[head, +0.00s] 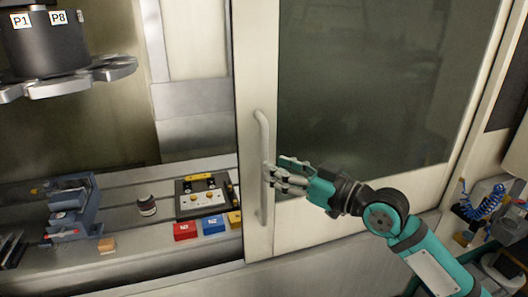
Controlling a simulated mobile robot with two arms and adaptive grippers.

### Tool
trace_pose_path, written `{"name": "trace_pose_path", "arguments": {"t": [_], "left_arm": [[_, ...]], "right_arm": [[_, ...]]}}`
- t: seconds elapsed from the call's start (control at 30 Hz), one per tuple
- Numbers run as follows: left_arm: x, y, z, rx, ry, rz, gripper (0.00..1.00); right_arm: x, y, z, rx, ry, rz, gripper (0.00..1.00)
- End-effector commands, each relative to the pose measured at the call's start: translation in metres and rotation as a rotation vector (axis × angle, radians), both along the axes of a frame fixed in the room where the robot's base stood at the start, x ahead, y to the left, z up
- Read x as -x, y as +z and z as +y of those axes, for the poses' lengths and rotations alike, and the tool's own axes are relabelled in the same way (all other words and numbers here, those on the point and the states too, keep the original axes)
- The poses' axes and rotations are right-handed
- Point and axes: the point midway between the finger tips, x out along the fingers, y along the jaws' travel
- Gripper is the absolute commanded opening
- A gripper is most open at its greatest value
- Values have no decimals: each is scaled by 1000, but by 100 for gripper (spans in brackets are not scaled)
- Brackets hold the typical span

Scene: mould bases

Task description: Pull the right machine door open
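The right machine door (258,60) has a cream frame and a large dark window (370,80). It covers the right half of the machine front, and the opening to its left shows the inside. Its pale vertical bar handle (264,205) is on the door's left edge strip. My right gripper (275,173), teal with grey fingers, reaches in from the right with its fingertips at the middle of the handle. The fingers overlap the bar in the picture; I cannot tell whether they are closed on it. My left gripper is not in view.
Inside the opening are a blue-grey vise (73,205), a dark plate with fittings (203,196), red (185,231) and blue (213,225) blocks and a small orange block (107,246). A tool carousel (50,50) hangs upper left. A blue coiled hose (480,200) is at right.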

Motion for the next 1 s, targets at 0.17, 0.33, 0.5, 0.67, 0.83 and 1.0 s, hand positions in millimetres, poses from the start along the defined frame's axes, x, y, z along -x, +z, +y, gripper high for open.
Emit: {"name": "trace_pose_path", "arguments": {"t": [0.17, 0.33, 0.5, 0.67, 0.83, 1.0], "left_arm": [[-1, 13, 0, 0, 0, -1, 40], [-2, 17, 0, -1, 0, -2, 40], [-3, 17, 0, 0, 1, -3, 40], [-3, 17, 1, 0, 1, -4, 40], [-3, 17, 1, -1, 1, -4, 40], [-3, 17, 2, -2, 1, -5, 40]], "right_arm": [[-19, 3, 24, -1, 0, 2, 40], [-28, 1, 35, -1, 0, -1, 40], [-30, -1, 37, 1, -1, 1, 40], [-30, -1, 37, 0, -1, 0, 40], [-30, -1, 37, 0, -1, 0, 19], [-30, 0, 37, 0, -1, 0, 0]]}}
